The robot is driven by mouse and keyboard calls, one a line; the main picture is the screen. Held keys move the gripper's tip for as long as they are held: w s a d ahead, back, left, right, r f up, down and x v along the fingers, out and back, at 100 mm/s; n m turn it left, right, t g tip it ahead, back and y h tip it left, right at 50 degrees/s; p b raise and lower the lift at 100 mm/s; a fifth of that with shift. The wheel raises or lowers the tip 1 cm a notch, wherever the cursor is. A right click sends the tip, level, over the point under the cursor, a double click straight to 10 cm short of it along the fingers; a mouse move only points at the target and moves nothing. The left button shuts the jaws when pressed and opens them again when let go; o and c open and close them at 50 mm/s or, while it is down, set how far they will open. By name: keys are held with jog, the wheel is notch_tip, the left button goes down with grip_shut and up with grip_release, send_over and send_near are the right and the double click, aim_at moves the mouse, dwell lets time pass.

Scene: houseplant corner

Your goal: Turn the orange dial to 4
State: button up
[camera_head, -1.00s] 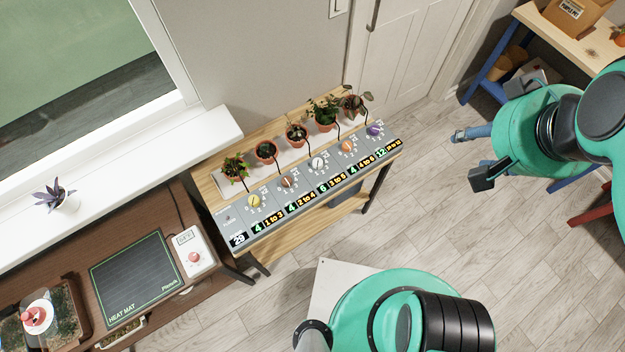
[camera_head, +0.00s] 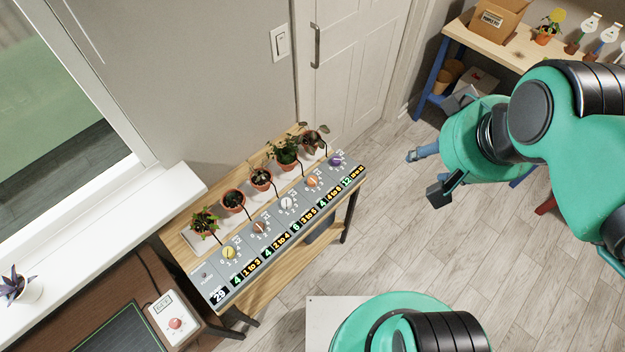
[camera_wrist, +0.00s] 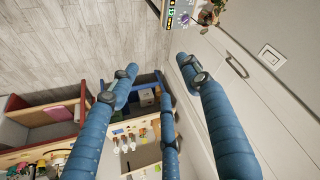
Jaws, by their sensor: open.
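The orange dial (camera_head: 312,181) is on a grey control panel (camera_head: 213,283) along the front of a wooden plant bench, between the white dial (camera_head: 286,203) and the purple dial (camera_head: 336,160). Its exact setting is too small to read. A yellow dial (camera_head: 229,252) and a brown dial (camera_head: 260,227) are further left. My gripper (camera_head: 424,176) is open and empty, in the air to the right of the bench, apart from the panel. In the wrist view its blue fingers (camera_wrist: 150,100) are spread, and the purple dial (camera_wrist: 184,18) shows at the top edge.
Several potted plants (camera_head: 261,178) stand behind the dials, with thin dark tubes coming down by them. A heat mat (camera_head: 108,335) and a white box with a red knob (camera_head: 174,322) are at lower left. A blue-legged table (camera_head: 455,29) stands at upper right. Floor before the bench is clear.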

jog(key=shift+w, duration=0.1)
jog(key=m+g+b, duration=0.1)
jog(key=m+g, duration=0.3)
jog(key=g, duration=0.1)
send_over(313, 180)
notch_tip(313, 180, down, 35)
jog(key=shift+d+y, duration=0.35)
jog(key=shift+y, duration=0.05)
jog(key=f+b, duration=0.1)
jog(key=f, duration=0.3)
jog(key=f+b, duration=0.1)
jog(key=f, duration=0.4)
jog(key=f+b, duration=0.1)
jog(key=f, duration=0.3)
jog(key=shift+a+f, duration=0.35)
jog(key=shift+a, duration=0.05)
jog(key=shift+c, duration=0.5)
